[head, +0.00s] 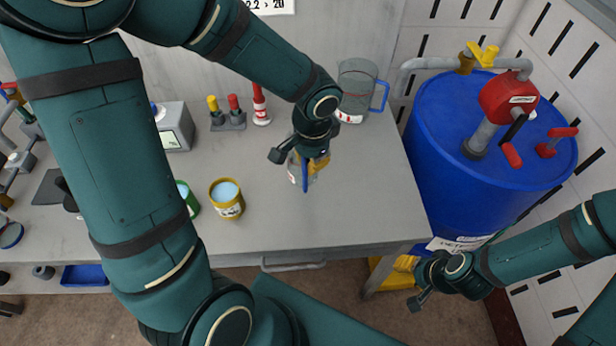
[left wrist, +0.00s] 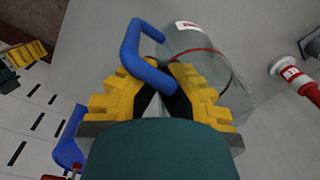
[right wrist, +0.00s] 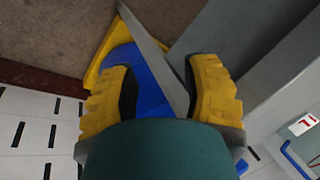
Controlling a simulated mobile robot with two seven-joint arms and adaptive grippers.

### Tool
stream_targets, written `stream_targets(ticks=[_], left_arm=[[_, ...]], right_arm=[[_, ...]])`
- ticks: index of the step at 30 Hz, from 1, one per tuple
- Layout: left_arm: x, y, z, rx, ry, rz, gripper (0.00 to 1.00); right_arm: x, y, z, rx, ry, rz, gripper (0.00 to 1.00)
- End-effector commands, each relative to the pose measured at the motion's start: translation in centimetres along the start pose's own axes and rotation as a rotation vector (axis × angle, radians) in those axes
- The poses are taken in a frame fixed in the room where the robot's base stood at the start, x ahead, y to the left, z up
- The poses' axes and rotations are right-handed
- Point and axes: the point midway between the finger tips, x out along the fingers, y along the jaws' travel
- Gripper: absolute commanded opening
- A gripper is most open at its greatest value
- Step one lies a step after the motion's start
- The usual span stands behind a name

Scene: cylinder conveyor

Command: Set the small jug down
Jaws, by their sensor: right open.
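The small jug (head: 294,170) is clear with a blue handle (left wrist: 150,62) and a red-and-white label (left wrist: 193,27). In the head view it is at the middle of the grey table, mostly hidden by my left gripper (head: 312,162). In the left wrist view the yellow fingers (left wrist: 162,80) are shut on the blue handle, with the clear body beyond. I cannot tell whether its base touches the tabletop. My right gripper (head: 418,297) is off the table's right front corner; in the right wrist view its fingers (right wrist: 163,75) are apart and empty.
A larger clear jug (head: 356,85) with a blue handle stands behind on the table (head: 350,210). A yellow can (head: 227,207) and a green can (head: 192,208) stand left. A red-and-white bottle (head: 260,108) is at the back. A blue drum (head: 440,140) stands right. The table's front right is clear.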

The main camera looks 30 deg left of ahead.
Motion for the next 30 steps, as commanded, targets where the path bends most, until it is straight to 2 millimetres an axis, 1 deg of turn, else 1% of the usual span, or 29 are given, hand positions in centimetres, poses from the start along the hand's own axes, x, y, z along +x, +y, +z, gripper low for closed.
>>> stream_targets(ticks=[1, 8, 12, 14, 16, 22, 27, 29, 30], left_arm=[[0.9, 0.1, 0.0, 0.002, -0.003, 0.001, 0.00], [2.5, 0.2, 0.0, 0.003, -0.002, 0.000, 0.00], [4.5, 0.3, 0.0, 0.003, -0.003, 0.001, 0.00], [5.1, 0.3, 0.0, 0.001, -0.002, 0.001, 0.00], [5.4, 0.3, 0.0, 0.001, 0.000, 0.000, 0.00], [5.2, 0.3, 0.0, 0.001, 0.001, -0.001, 0.00], [5.7, 0.3, 0.0, 0.001, 0.001, -0.001, 0.00], [5.6, 0.3, 0.0, 0.001, 0.001, -0.001, 0.20], [5.5, 0.3, 0.0, 0.001, 0.001, -0.001, 0.34]], right_arm=[[0.3, 0.1, 0.1, -0.001, -0.001, 0.000, 0.47], [0.6, 0.2, 0.2, -0.002, -0.005, -0.001, 0.47], [1.2, 0.4, 0.5, -0.003, -0.010, -0.001, 0.47], [1.3, 0.5, 0.6, -0.004, -0.012, -0.001, 0.47], [1.3, 0.5, 0.6, -0.004, -0.013, -0.001, 0.47], [1.2, 0.5, 0.6, -0.004, -0.012, -0.002, 0.47], [1.7, 0.6, 0.8, -0.005, -0.015, -0.002, 0.47], [1.6, 0.6, 0.8, -0.005, -0.015, -0.002, 0.47], [1.6, 0.6, 0.8, -0.005, -0.015, -0.002, 0.47]])
